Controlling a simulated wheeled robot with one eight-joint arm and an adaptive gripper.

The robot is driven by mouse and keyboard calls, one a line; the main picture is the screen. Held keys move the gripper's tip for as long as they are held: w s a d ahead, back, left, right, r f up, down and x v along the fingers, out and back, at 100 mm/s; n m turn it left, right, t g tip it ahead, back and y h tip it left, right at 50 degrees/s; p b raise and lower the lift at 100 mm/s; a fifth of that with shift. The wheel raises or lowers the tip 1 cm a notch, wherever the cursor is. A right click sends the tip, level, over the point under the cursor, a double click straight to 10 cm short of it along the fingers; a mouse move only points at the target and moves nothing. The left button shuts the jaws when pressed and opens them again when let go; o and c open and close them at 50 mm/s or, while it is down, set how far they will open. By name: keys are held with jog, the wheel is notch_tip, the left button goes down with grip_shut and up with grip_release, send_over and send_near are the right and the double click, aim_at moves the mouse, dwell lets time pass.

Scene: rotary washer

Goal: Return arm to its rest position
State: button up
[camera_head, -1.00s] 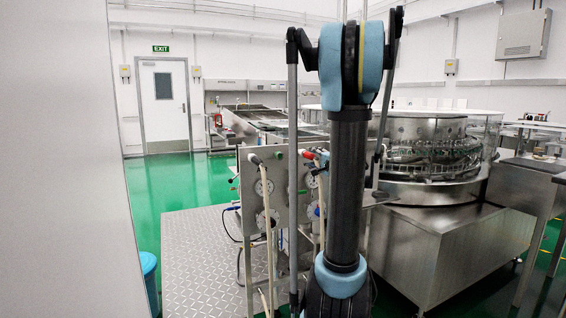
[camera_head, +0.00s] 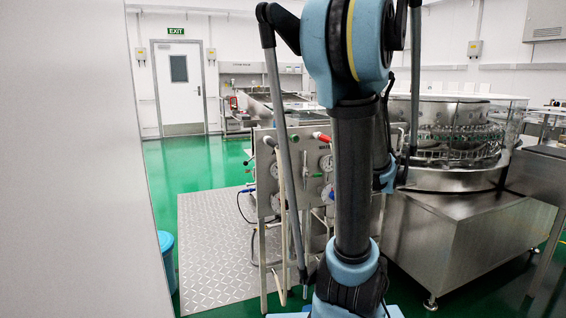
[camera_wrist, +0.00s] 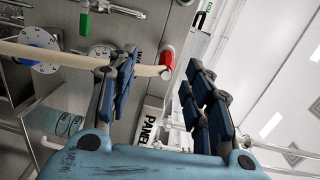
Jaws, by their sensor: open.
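My gripper (camera_wrist: 160,95) shows in the wrist view with its blue-padded fingers spread apart. It is open and nothing shows between the fingers. In the head view my arm stands folded up across the middle, and I cannot make out the gripper clearly there. The arm hides part of the control panel (camera_head: 265,175) and the left side of the rotary washer (camera_head: 455,130).
The steel washer base (camera_head: 450,240) stands close on the right. A textured metal platform (camera_head: 215,250) and a blue bin (camera_head: 166,255) are at the left, beside a white wall (camera_head: 70,160). Green floor (camera_head: 195,165) is open toward the exit door (camera_head: 180,88).

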jog(key=s+a+f+n+g, duration=0.8)
jog(key=s+a+f+g, duration=0.1)
jog(key=s+a+f, duration=0.45)
jog(key=s+d+f+n+g+h, duration=0.2)
jog(key=s+f+h, duration=0.1)
jog(key=s, duration=0.5)
jog(key=s+d+f+n+g+h, duration=0.2)
jog(key=s+f+n+h, duration=0.1)
jog(key=s+f, duration=0.3)
jog(key=s, duration=0.2)
jog(key=shift+s+d+n+g, duration=0.3)
jog(key=shift+s+d+g, duration=0.05)
jog(key=shift+d+g, duration=0.05)
jog(key=shift+w+f, duration=0.15)
jog(key=shift+w, duration=0.3)
